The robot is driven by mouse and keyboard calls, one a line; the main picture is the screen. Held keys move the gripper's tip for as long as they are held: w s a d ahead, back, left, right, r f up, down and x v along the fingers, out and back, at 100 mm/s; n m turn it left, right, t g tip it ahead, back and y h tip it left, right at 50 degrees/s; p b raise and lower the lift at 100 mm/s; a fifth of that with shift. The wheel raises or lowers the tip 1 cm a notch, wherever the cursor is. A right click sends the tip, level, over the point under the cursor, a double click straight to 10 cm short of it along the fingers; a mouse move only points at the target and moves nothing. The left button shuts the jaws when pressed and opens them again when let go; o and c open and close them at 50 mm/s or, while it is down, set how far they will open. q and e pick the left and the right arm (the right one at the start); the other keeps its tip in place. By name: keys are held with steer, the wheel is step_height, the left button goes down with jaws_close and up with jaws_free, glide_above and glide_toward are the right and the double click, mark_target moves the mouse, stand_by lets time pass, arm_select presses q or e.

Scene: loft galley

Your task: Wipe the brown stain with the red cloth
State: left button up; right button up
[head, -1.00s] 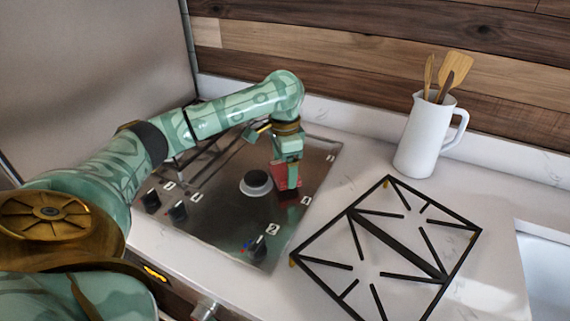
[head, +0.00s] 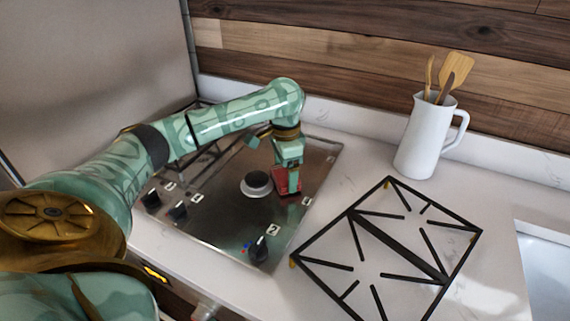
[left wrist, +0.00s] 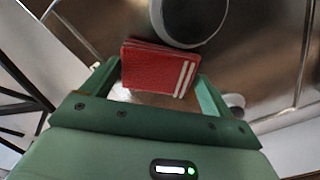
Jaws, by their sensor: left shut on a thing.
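My left gripper (head: 288,180) is shut on the red cloth (head: 284,184) and reaches down over the steel cooktop (head: 222,218), just right of the round burner (head: 257,184). In the left wrist view the folded red cloth (left wrist: 150,68), with white stripes at one end, sits between the fingers of the gripper (left wrist: 157,88), close beside the burner (left wrist: 190,18). The cloth is at or very near the steel surface; contact is hard to tell. I cannot clearly make out the brown stain; the cloth and gripper cover part of this area. My right gripper is not in view.
A black pan grate (head: 433,263) lies on the white counter right of the cooktop. A white jug (head: 420,140) with wooden utensils stands behind it. Another grate is partly behind my left arm. A sink (head: 545,270) is at far right.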

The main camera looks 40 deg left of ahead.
arm_select(q)
steer(key=shift+f, duration=0.35)
steer(key=shift+w+r, duration=0.1)
